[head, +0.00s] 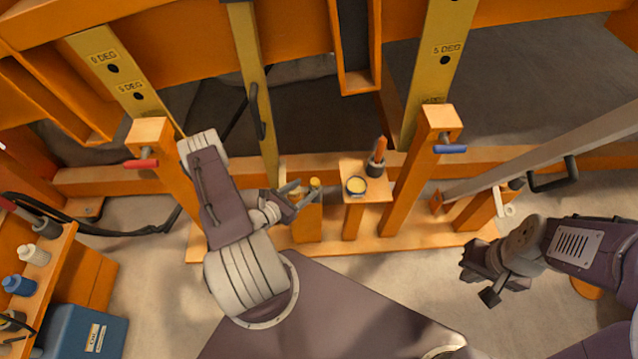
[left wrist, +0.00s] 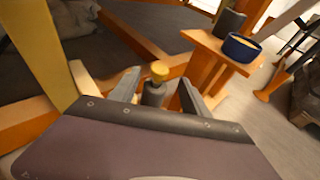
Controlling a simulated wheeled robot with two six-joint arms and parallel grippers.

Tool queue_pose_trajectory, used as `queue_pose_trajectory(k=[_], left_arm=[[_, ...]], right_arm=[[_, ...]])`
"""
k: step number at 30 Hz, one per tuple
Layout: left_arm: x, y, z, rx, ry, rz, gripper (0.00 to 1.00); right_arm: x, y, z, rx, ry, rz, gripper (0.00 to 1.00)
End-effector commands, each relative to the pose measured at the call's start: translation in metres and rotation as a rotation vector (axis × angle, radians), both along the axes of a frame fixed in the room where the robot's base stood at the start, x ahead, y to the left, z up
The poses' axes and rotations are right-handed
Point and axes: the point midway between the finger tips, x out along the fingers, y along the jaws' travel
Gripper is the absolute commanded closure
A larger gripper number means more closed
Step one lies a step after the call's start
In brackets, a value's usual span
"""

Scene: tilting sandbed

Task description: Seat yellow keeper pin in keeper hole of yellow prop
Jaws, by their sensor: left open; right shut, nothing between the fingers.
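The yellow keeper pin (head: 315,183) stands upright at the top of a short orange block, its yellow head up. In the left wrist view its yellow cap (left wrist: 159,70) sits on a grey shank between my fingertips. My left gripper (head: 293,194) is open, with one finger on each side of the pin; I cannot tell whether either touches it. The yellow prop (head: 257,90) is the long bar just left of the pin; it also shows in the left wrist view (left wrist: 38,48). Its keeper hole is not discernible. My right gripper (head: 486,275) is shut and empty, far to the right.
An orange stand (head: 351,168) right of the pin bears a blue-rimmed cup (head: 355,187) and a dark holder with an orange-handled tool (head: 378,153). Orange posts with a red handle (head: 141,164) and a blue handle (head: 450,149) flank the area.

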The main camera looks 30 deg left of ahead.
Motion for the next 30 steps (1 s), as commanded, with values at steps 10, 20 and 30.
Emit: queue_pose_trajectory(k=[10, 20, 30], left_arm=[[0.036, -0.009, -0.011, 0.003, -0.002, -0.006, 0.45], [0.073, -0.018, -0.025, 0.005, -0.003, -0.010, 0.45], [0.086, -0.020, -0.025, 0.001, -0.001, -0.005, 0.45]], right_arm=[[0.000, 0.000, -0.013, 0.000, 0.000, 0.000, 1.00], [0.001, 0.000, -0.030, 0.000, 0.000, 0.000, 1.00], [0.001, 0.000, -0.031, 0.000, 0.000, 0.000, 1.00]])
